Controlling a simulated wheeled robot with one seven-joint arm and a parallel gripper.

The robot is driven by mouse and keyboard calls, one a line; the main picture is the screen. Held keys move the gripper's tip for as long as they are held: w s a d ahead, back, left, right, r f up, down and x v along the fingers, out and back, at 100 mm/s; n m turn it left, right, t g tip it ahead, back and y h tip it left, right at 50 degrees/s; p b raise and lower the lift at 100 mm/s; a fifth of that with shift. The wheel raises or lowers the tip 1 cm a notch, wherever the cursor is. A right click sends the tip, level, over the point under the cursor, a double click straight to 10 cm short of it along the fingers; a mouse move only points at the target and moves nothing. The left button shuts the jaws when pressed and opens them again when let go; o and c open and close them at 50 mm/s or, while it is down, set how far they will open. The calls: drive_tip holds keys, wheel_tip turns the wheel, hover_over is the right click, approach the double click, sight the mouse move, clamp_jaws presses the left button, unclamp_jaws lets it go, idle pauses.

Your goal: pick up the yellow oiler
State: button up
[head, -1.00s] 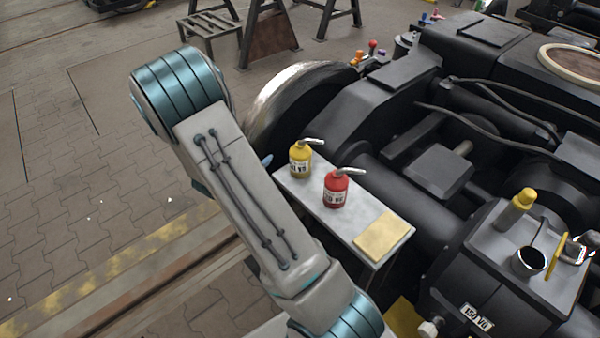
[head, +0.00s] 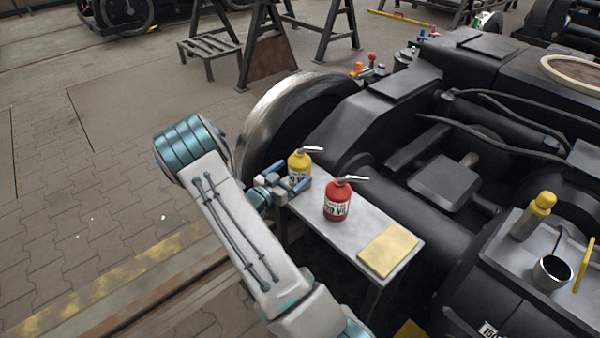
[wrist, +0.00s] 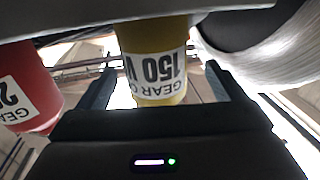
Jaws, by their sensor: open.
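The yellow oiler (head: 299,168) stands upright at the far left end of a grey metal shelf (head: 345,229), its thin spout pointing right. My gripper (head: 292,188) is open at the oiler, with its blue-tipped fingers at the oiler's lower part in the head view. In the wrist view the yellow oiler (wrist: 156,62), labelled "GEAR 150 V", lies between the two dark fingers of my gripper (wrist: 163,85). A gap shows on the right side; contact with either finger cannot be told.
A red oiler (head: 338,200) stands close beside, to the right, also in the wrist view (wrist: 28,88). A yellow pad (head: 388,250) lies at the shelf's near end. A large wheel (head: 282,112) rises behind the shelf, and the dark bogie frame bounds the right side.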

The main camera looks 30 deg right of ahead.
sight(303, 165)
drive_tip(key=shift+s+b+x, duration=0.1)
drive_tip(key=shift+b+x, duration=0.45)
drive_tip(key=shift+x, duration=0.8)
drive_tip(key=shift+s+b+x, duration=0.15)
drive_tip(key=shift+b+x, duration=0.4)
drive_tip(key=shift+x, duration=0.85)
drive_tip(key=c, duration=1.4)
